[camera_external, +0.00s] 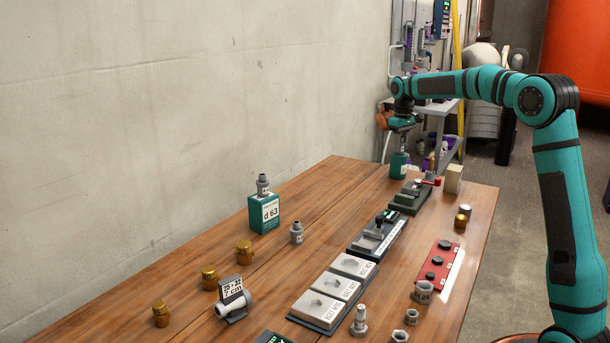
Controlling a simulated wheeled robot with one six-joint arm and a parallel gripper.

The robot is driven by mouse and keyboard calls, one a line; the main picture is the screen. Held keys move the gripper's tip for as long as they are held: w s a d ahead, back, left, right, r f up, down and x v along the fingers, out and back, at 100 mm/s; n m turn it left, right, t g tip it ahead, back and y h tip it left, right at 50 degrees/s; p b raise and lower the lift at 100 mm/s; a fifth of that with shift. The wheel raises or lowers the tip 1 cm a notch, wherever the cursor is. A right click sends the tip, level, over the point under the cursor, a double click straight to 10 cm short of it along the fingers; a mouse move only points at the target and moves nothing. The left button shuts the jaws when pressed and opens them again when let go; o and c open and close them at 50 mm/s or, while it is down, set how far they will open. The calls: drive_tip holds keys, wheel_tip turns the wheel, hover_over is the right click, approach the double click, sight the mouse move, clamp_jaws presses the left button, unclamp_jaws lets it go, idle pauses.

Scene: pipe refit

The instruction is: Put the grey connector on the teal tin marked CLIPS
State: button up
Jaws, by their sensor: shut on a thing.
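A teal tin (399,167) stands at the far end of the wooden table; its marking cannot be read from here. My gripper (401,146) points down right above this tin. It is shut on a small grey piece that looks like the grey connector, mostly hidden by the fingers. Whether the piece touches the tin's top cannot be told. Another teal tin (265,215), labelled "d 63", stands nearer, by the wall side, with a grey fitting (263,184) upright on it. A similar grey fitting (296,233) stands on the table beside it.
Brass fittings (244,253) stand along the left side. Grey blocks (326,309) and dark trays (377,239) run down the middle. A red plate (438,266) with black knobs lies at the right. A beige block (453,179) stands right of the far tin. Bare wood lies near the wall.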

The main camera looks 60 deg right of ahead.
drive_tip(key=shift+f, duration=0.15)
drive_tip(key=o, duration=1)
wheel_tip(320, 180, up, 12)
drive_tip(key=shift+f, duration=0.15)
drive_tip(key=shift+r, duration=0.3)
